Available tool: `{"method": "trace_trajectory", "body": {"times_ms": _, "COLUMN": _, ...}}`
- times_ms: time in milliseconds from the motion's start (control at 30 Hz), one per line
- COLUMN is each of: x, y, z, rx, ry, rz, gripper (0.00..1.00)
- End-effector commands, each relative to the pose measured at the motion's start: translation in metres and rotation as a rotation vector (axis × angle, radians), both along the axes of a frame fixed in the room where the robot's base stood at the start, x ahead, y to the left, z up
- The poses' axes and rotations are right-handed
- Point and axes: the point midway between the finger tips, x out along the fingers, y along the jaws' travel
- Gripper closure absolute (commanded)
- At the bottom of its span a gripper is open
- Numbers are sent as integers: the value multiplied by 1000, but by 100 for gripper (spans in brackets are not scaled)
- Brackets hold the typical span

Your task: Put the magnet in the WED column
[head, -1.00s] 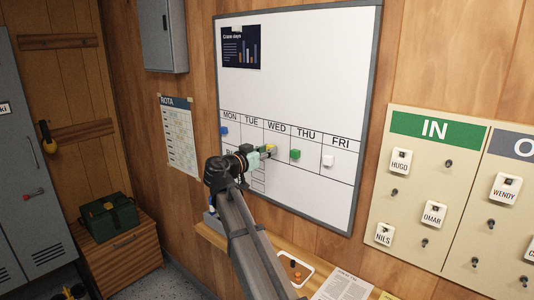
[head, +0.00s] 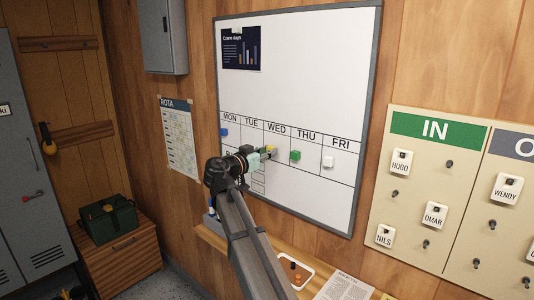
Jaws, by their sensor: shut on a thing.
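The whiteboard (head: 300,60) hangs on the wood wall with a row of day columns, MON to FRI. My gripper (head: 268,152) is at the board in the WED column (head: 277,128), below its label. It is shut on a yellow magnet (head: 271,148), which shows only in part behind the fingers. Whether the magnet touches the board I cannot tell. A blue magnet (head: 224,132) is under MON, a green magnet (head: 295,155) under THU and a white magnet (head: 328,162) under FRI.
A ledge (head: 215,240) below the board holds a white tray (head: 306,272) and a paper sheet (head: 345,287). The IN board (head: 400,215) with name tags is to the right. The upper whiteboard is clear except for a dark chart poster (head: 241,48).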

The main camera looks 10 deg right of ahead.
Motion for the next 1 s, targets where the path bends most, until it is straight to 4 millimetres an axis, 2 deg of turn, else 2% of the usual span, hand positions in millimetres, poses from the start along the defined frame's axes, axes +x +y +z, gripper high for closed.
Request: {"method": "trace_trajectory", "body": {"times_ms": 1000, "x": 7, "y": -8, "z": 0, "rx": 0, "ry": 0, "rz": 0, "gripper": 100}}
